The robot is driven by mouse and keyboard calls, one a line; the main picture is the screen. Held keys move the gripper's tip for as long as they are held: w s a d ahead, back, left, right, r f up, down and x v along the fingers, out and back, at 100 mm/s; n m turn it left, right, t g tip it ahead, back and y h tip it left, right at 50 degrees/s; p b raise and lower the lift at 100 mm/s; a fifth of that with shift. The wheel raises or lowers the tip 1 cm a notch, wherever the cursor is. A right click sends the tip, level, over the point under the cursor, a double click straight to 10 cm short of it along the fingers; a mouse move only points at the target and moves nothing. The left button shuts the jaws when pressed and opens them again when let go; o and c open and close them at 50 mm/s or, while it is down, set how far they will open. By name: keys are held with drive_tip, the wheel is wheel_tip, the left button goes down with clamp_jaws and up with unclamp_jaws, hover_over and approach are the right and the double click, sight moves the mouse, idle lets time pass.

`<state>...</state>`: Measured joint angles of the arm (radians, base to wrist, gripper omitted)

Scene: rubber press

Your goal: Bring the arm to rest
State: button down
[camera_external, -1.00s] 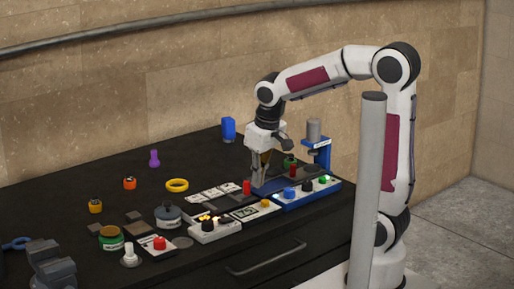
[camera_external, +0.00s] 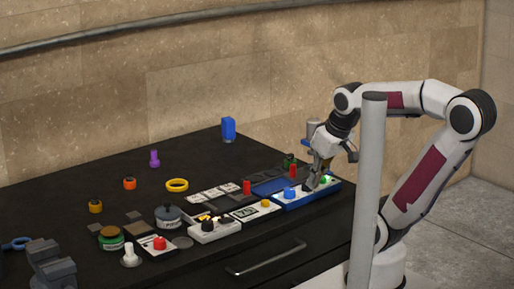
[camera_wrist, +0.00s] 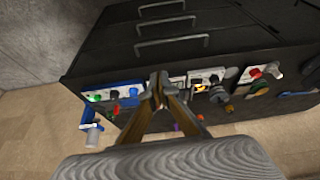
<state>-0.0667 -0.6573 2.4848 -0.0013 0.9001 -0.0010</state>
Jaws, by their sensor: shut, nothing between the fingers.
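My gripper (camera_external: 312,184) is at the right end of the dark table, low over the blue-based control panel (camera_external: 288,203). Its fingers are shut with nothing between them. In the wrist view the closed fingertips (camera_wrist: 158,82) point toward the table's front edge, and the blue panel (camera_wrist: 112,92) with a lit green button lies left of them. I cannot tell whether the fingertips touch the panel. My gripper hides part of the panel and of the blue press (camera_external: 306,143) behind it.
A grey post (camera_external: 365,200) stands in front of my arm. Drawer handles (camera_wrist: 168,25) show on the cabinet front.

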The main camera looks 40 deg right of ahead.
drive_tip(key=shift+s+d+r+m+t, duration=0.4)
drive_tip(key=shift+s+d+r, duration=0.05)
drive_tip(key=shift+d+r, duration=0.3)
drive_tip(key=shift+d, duration=0.15)
idle(1.6)
